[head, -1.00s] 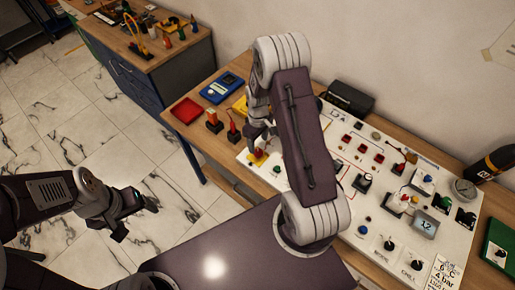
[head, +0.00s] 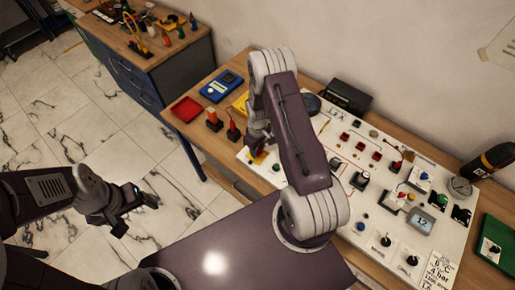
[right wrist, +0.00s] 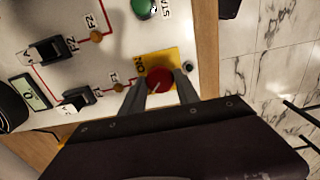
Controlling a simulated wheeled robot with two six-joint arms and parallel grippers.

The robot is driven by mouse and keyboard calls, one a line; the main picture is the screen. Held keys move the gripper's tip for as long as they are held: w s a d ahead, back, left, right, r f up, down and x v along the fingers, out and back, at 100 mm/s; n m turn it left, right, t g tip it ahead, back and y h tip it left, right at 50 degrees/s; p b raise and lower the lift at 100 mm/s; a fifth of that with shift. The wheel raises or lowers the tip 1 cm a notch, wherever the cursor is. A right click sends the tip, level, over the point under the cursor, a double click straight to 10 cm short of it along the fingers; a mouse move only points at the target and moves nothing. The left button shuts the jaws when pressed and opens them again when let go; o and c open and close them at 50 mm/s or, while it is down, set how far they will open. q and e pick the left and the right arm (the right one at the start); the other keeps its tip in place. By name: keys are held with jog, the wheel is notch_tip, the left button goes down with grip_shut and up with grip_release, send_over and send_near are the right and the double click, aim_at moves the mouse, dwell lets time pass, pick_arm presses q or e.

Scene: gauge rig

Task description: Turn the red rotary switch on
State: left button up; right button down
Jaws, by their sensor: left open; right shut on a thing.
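The red rotary switch (right wrist: 159,79) sits on a yellow plate (right wrist: 143,66) lettered "ON" near the panel's edge in the right wrist view. Its round red knob has a pale pointer line. My right gripper (right wrist: 157,88) is shut on the knob, one finger on each side. In the head view the yellow plate (head: 259,157) shows at the panel's left end, with my right gripper over it; the knob is mostly hidden there. My left gripper (head: 138,213) is open and empty, over the tiled floor, away from the panel.
The white panel (head: 345,225) carries several other switches and buttons. A green button (right wrist: 143,8) and two black rocker switches (right wrist: 44,52) lie near the red switch.

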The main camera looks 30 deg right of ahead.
jog(key=m+b, duration=0.1)
jog(key=m, duration=0.2)
jog(key=shift+m+b, duration=0.3)
jog(key=shift+m, duration=0.1)
jog(key=m+b, duration=0.1)
jog(key=m, duration=0.3)
jog(key=shift+m, duration=0.3)
jog(key=m+b, duration=0.1)
jog(key=m, duration=0.3)
jog(key=shift+w+m+b, duration=0.1)
jog(key=shift+m+b, duration=0.5)
jog(key=shift+m, duration=2.1)
jog(key=shift+r, duration=0.1)
jog(key=c, duration=0.9)
grip_release()
